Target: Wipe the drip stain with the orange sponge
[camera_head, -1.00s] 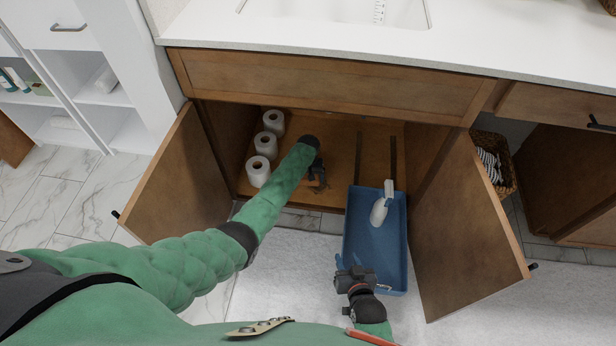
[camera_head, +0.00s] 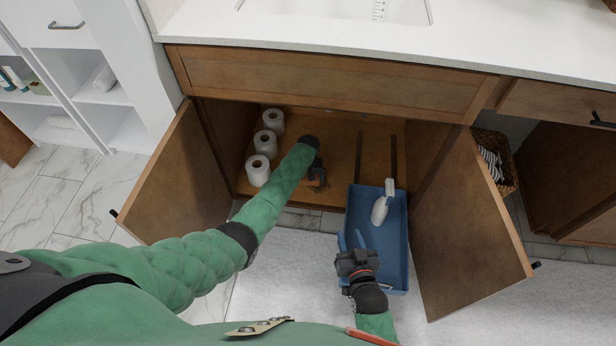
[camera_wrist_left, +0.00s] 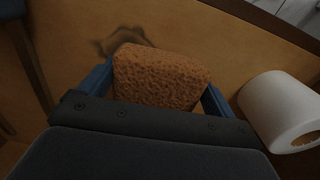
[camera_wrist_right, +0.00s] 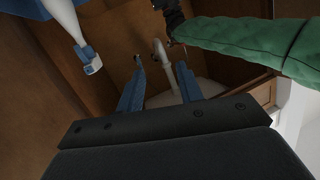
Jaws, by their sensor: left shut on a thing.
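My left gripper (camera_head: 319,186) is inside the open cabinet, low over its wooden floor. In the left wrist view it (camera_wrist_left: 160,92) is shut on the orange sponge (camera_wrist_left: 158,78), a porous block between the blue fingers. The drip stain (camera_wrist_left: 124,38), a dark ring-like mark on the wood, shows just beyond the sponge, which may cover part of it. In the head view the arm and gripper hide the sponge. My right gripper (camera_head: 350,240) is at the near left edge of the blue bin. Its fingers (camera_wrist_right: 160,92) are apart, with nothing between them.
The blue bin (camera_head: 396,262) stands at the cabinet's front right, holding a white spray bottle (camera_head: 380,211). Toilet rolls (camera_head: 258,170) line the cabinet's left side; one (camera_wrist_left: 284,108) is close right of the sponge. Open doors (camera_head: 177,180) (camera_head: 462,225) flank the opening.

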